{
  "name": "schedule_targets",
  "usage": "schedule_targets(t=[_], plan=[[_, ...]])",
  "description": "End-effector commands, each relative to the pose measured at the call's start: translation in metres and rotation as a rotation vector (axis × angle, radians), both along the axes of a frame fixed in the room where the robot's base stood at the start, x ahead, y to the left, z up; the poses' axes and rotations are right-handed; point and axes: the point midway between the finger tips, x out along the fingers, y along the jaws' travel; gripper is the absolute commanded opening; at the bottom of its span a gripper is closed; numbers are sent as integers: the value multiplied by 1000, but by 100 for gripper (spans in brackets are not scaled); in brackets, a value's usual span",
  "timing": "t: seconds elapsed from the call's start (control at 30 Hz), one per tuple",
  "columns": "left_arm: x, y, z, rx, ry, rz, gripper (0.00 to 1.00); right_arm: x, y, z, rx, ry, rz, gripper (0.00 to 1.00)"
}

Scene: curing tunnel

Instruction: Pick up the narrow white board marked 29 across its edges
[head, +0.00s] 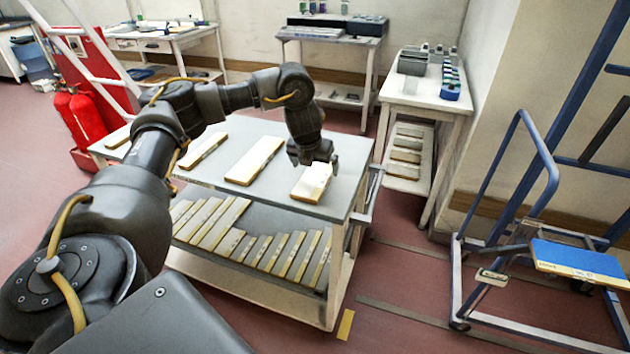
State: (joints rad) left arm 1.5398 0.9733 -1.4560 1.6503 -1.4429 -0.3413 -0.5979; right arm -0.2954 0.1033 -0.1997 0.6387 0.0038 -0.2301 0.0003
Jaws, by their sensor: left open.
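My left arm reaches in from the left over a grey-topped table (240,130). My left gripper (317,167) is open, pointing down at the far end of a white board with yellowish edges (311,186) near the table's right end. The fingers partly hide that board's far end; I cannot tell whether they touch it. A longer white board (254,160) lies to its left, and another narrow white board (203,150) lies further left, partly beside my arm. The markings are too small to read, so I cannot tell which board is 29. My right gripper is out of view.
Several more boards (268,250) lie in a row on the table's lower shelf. A blue-framed trolley (550,180) with a blue board (578,259) stands at the right. A white side table (425,95) stands behind. Red extinguishers (84,118) stand at the left.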

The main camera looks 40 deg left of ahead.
Motion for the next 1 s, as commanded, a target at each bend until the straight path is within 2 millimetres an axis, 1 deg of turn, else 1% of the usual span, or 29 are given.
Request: schedule_targets(t=[0.03, 0.13, 0.2, 0.3, 0.57, 0.67, 0.93, 0.97, 1.0], plan=[[1, 3, -10, 0, 5, 3, 98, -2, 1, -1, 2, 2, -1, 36], [5, 8, -22, 1, 6, 3, 98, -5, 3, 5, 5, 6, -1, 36], [9, 8, -31, 0, 5, 2, 98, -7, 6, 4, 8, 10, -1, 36], [12, 9, -39, 0, 3, 1, 98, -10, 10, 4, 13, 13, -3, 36], [13, 9, -42, 0, 2, 0, 98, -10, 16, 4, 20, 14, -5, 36], [13, 9, -42, 0, 2, 1, 86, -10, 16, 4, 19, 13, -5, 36], [13, 10, -42, 0, 2, 1, 51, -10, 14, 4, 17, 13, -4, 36], [13, 10, -42, 0, 2, 1, 48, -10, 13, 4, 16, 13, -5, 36], [13, 9, -41, 0, 1, 1, 48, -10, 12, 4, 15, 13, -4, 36]])
